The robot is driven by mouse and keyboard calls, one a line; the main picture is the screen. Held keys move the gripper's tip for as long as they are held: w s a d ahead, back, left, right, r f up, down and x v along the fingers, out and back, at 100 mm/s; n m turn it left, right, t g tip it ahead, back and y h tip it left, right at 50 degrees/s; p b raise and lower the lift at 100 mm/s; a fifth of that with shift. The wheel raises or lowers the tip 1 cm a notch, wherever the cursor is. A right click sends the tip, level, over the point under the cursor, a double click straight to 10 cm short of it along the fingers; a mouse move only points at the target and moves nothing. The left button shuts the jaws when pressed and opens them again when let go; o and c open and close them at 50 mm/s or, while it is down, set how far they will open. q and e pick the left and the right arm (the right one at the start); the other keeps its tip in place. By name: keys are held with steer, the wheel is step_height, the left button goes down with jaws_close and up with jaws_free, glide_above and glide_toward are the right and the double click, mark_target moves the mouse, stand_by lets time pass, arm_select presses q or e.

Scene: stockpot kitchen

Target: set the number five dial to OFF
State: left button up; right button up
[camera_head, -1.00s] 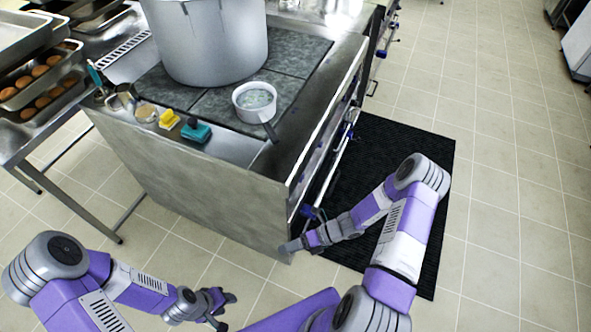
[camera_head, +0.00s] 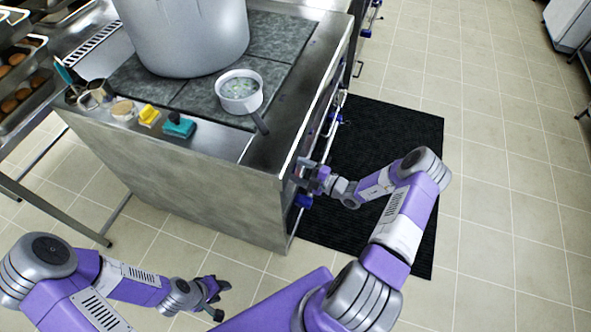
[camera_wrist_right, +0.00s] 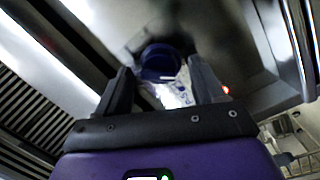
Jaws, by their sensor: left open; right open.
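A blue dial (camera_wrist_right: 160,62) on the stove's metal front shows between and just beyond the fingers of my right gripper (camera_wrist_right: 162,82) in the right wrist view. That gripper is open; I cannot tell whether it touches the dial. My left gripper (camera_head: 216,297) is open and empty, low over the floor.
The stove (camera_head: 190,185) carries a large pot (camera_head: 185,35), a small white pan (camera_head: 240,92) whose handle points toward the front edge, and yellow and teal sponges (camera_head: 178,126). A rail runs along the front. A black mat (camera_head: 390,130) and open floor lie to the right.

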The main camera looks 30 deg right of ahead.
steer(key=shift+w+a, duration=0.25)
steer(key=shift+w, duration=0.1)
steer(key=c, duration=1)
